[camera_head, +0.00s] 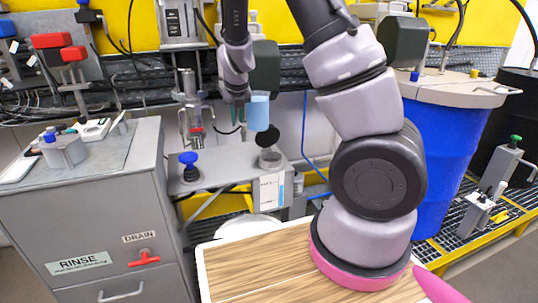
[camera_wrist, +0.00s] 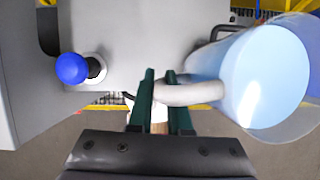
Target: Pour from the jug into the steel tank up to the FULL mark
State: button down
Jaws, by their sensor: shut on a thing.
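The jug (camera_head: 258,113) is a clear cylinder holding light blue liquid, close to upright in the head view. It also shows at the right of the wrist view (camera_wrist: 262,75). My gripper (camera_wrist: 160,75) has its green fingers shut on the jug's pale handle (camera_wrist: 195,92). In the head view my gripper (camera_head: 240,98) is left of the jug, above the steel tank (camera_head: 247,172). The tank has a round opening (camera_head: 270,158) with a dark lid (camera_head: 267,136) raised behind it. A white label (camera_head: 271,190) is on its front; its marks are too small to read.
A blue knob (camera_head: 189,160) stands on the steel top left of the opening. It also shows in the wrist view (camera_wrist: 74,68). A grey rinse cabinet (camera_head: 110,220) is at left. A blue drum (camera_head: 440,145) is at right. A wooden top (camera_head: 260,265) is in front.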

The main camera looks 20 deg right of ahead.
jog(key=shift+w+r+m, duration=0.25)
jog(key=shift+w+m, duration=0.05)
jog(key=shift+w, duration=0.15)
jog(key=shift+s, duration=0.1)
jog(key=shift+s, duration=0.1)
jog(key=shift+a+f+m+y, duration=0.1)
jog(key=shift+f+m+y, duration=0.2)
jog(key=shift+y, duration=0.1)
jog(key=shift+a+f+y+p, duration=0.4)
jog(key=shift+y+p, duration=0.2)
jog(key=shift+y, duration=0.1)
jog(key=shift+f+m+y+p, duration=0.3)
jog(key=shift+y+p, duration=0.5)
jog(key=shift+p, duration=0.85)
jog(key=shift+a+f+y+p, duration=0.15)
jog(key=shift+y+p, duration=0.15)
jog(key=shift+p, duration=1.35)
jog(key=shift+f+y, duration=0.15)
jog(key=shift+y, duration=0.15)
jog(key=shift+d+r+m+y, duration=0.25)
jog(key=shift+r+m+y, duration=0.15)
jog(key=shift+y, duration=0.5)
dwell(1.7)
